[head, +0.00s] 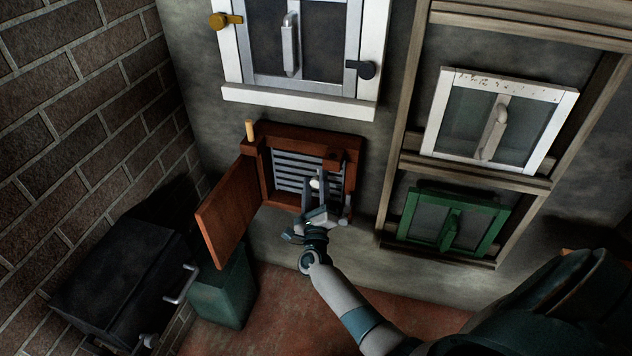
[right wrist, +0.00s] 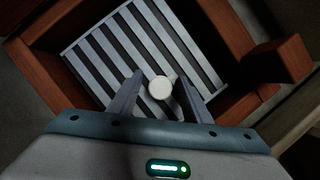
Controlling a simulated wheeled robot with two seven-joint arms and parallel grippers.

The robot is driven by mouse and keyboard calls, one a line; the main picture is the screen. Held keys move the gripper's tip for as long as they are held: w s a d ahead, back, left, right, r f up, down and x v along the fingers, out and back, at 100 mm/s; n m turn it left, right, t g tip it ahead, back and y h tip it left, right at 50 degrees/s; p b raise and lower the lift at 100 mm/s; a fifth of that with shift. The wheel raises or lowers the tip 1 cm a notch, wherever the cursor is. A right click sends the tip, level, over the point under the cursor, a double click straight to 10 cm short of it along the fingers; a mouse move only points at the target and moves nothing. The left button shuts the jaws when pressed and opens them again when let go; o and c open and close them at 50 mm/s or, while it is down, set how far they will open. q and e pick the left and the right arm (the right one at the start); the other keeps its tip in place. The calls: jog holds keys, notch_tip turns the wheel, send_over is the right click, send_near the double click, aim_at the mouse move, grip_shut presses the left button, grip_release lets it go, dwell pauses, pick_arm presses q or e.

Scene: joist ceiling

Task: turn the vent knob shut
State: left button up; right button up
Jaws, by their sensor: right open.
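The vent is a slatted grey grille (head: 290,172) set in a reddish-brown wooden frame (head: 265,185) low on the grey wall. Its wooden door (head: 230,210) stands swung open to the left. A pale round knob (right wrist: 160,88) sits in front of the slats; it also shows small in the head view (head: 315,184). My right gripper (head: 317,186) is open at the vent, and in the right wrist view its two fingers (right wrist: 158,90) stand on either side of the knob. I cannot tell whether they touch it. My left gripper is not in view.
A white-framed window (head: 300,98) is above the vent. A white-framed panel (head: 500,120) and a green-framed one (head: 452,222) are to the right. A dark box (head: 120,280) and a green bin (head: 225,290) stand at lower left.

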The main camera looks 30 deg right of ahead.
jog(key=shift+w+d, duration=0.15)
jog(key=shift+w, duration=0.05)
jog(key=c, duration=1)
